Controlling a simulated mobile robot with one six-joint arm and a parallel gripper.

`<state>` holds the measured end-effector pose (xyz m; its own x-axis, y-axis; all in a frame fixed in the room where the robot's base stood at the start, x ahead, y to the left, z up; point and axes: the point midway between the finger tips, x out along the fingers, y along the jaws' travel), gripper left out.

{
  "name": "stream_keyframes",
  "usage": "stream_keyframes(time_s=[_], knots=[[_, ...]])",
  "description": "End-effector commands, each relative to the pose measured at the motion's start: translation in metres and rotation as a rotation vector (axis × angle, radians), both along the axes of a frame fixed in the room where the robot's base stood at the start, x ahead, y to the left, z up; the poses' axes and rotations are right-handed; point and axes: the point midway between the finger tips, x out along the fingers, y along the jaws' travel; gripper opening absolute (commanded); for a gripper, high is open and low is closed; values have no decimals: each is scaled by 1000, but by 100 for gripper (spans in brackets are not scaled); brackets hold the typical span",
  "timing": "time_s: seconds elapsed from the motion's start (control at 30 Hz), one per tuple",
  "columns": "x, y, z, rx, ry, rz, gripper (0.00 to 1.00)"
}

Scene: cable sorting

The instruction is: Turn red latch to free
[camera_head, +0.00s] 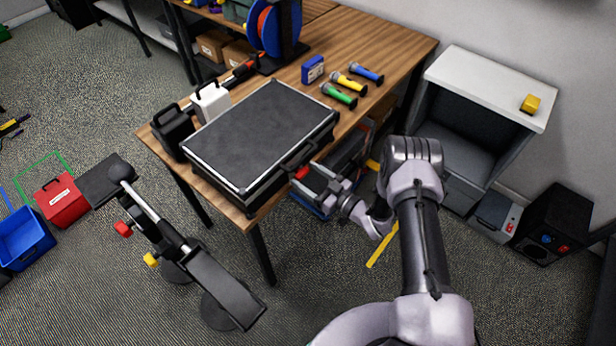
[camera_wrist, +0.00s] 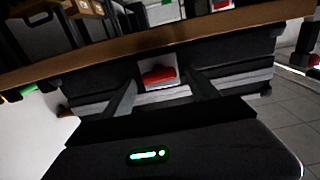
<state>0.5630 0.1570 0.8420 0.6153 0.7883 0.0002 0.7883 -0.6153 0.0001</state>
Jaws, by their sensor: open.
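A closed black case (camera_head: 262,132) with silver edges lies flat on the wooden table. A red latch (camera_head: 301,172) is on its near right side, by the handle (camera_head: 300,156). My gripper (camera_head: 318,182) is right in front of the latch, in a low sideways reach. In the wrist view the red latch (camera_wrist: 158,75) sits on a light plate on the case side (camera_wrist: 230,72). The two dark fingers of my gripper (camera_wrist: 162,82) are apart, one on each side of the latch in the picture. I cannot tell whether they touch it.
A wooden table edge (camera_wrist: 60,67) runs across the wrist view. Black and white containers (camera_head: 210,101) stand left of the case. Several flashlights (camera_head: 350,82), a blue box (camera_head: 312,69) and a cable reel (camera_head: 275,25) are behind. A white-topped cabinet (camera_head: 490,80) stands right.

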Motion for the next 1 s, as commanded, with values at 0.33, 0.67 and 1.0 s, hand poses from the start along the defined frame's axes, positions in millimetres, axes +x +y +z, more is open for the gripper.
stream_keyframes(time_s=[0.33, 0.67, 1.0], knots=[[0, -1, 0, 0, 0, 0, 28], [-1, -1, -1, -12, -14, 0, 7], [-1, 0, -2, -135, -173, 1, 7]])
